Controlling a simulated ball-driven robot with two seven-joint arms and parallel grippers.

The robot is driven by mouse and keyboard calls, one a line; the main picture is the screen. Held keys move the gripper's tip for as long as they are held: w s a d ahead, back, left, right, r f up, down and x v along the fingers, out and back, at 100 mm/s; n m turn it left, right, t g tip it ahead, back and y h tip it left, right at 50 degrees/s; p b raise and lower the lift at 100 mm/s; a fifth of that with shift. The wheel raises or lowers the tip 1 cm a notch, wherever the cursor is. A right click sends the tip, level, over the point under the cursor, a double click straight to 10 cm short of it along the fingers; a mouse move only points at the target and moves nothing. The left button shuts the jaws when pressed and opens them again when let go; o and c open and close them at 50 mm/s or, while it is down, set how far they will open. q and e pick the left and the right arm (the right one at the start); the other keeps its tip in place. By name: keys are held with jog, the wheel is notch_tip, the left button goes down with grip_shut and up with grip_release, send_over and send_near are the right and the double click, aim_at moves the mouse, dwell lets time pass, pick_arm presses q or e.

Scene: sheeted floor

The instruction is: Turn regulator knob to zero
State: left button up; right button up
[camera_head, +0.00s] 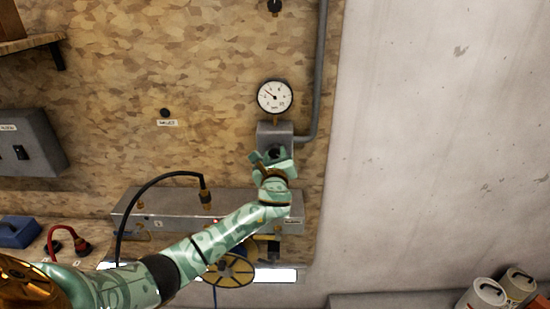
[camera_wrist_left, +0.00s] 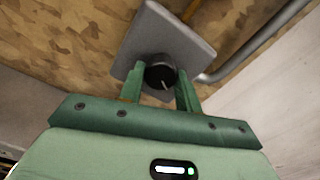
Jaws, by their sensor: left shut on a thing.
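The regulator knob (camera_wrist_left: 160,74) is black and round with a pale pointer mark, on a grey regulator body (camera_wrist_left: 150,35). In the left wrist view the two green fingers of my left gripper (camera_wrist_left: 160,85) stand on either side of the knob, shut on it. In the head view the regulator body (camera_head: 268,134) is on the chipboard wall, and my left gripper (camera_head: 272,158) covers most of the knob. A round white gauge (camera_head: 274,97) sits above the regulator, its needle pointing to the upper left. My right gripper is not in view.
A grey pipe (camera_head: 319,80) runs up the wall right of the gauge. A metal box (camera_head: 160,207) with a black hose (camera_head: 155,182) lies below and behind my left arm. A grey switch box (camera_head: 30,143) is at the left. The pale wall at the right is clear.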

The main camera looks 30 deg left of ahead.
pick_arm(q)
jog(key=n+b, duration=0.1)
jog(key=n, duration=0.2)
jog(key=shift+f+n, duration=0.15)
jog(key=shift+n, duration=0.25)
jog(key=n+b, duration=0.1)
jog(key=n, duration=0.2)
jog(key=shift+d+n, duration=0.1)
jog(key=shift+n, duration=0.2)
jog(key=n+b, duration=0.1)
jog(key=n, duration=0.2)
jog(key=shift+n, duration=0.4)
jog(key=n+b, duration=0.1)
jog(key=n, duration=0.2)
jog(key=shift+n, duration=0.3)
jog(key=n+b, duration=0.1)
jog(key=n, duration=0.3)
jog(key=shift+n+b, duration=0.3)
jog(key=n, duration=0.4)
jog(key=shift+n, duration=0.3)
